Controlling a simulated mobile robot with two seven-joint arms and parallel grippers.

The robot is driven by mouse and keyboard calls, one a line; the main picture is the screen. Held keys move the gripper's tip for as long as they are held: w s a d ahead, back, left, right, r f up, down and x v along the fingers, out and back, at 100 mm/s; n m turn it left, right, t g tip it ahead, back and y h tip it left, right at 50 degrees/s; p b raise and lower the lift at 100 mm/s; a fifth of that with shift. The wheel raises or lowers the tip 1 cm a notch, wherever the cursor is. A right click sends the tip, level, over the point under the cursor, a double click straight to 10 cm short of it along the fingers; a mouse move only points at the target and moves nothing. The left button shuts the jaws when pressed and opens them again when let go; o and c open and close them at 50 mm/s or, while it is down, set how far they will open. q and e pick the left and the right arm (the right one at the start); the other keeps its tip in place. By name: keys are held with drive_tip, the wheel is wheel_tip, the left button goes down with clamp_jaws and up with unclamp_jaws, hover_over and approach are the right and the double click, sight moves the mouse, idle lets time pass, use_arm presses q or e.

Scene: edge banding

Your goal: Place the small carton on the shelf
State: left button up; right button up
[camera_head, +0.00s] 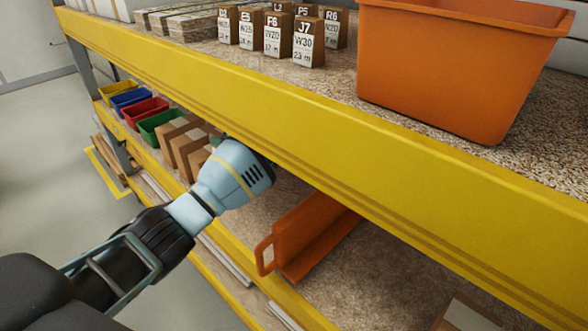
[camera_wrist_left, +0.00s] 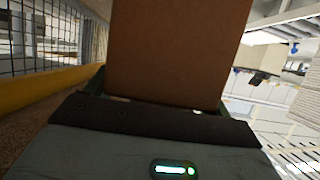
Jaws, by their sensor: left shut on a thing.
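My left arm reaches from the lower left into the lower shelf level, under the yellow beam. My left gripper (camera_wrist_left: 155,102) is shut on a brown carton (camera_wrist_left: 178,50), which fills the upper middle of the left wrist view. In the head view the wrist shows, but the fingers and the held carton are mostly hidden. Several brown cartons (camera_head: 186,150) stand in a row on the lower shelf (camera_head: 345,265), just beyond and left of my wrist. My right gripper is not in view.
A yellow beam (camera_head: 330,130) edges the upper shelf above my wrist. Labelled small cartons (camera_head: 275,35) and an orange bin (camera_head: 450,70) stand up there. An orange divider with a handle (camera_head: 305,235) stands right of my wrist. Coloured bins (camera_head: 147,108) stand far left.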

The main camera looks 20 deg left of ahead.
use_arm(q)
drive_tip(key=shift+w+r, duration=0.1)
drive_tip(key=shift+w, duration=0.1)
drive_tip(key=shift+s+f, duration=0.1)
drive_tip(key=shift+f, duration=0.15)
wheel_tip(320, 180, down, 5)
drive_tip(key=shift+f, duration=0.3)
drive_tip(key=shift+f+b, duration=0.3)
drive_tip(key=shift+f, duration=1.55)
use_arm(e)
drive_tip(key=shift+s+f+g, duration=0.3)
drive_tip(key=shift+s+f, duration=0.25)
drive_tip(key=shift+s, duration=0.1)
use_arm(q)
drive_tip(key=shift+f, duration=0.1)
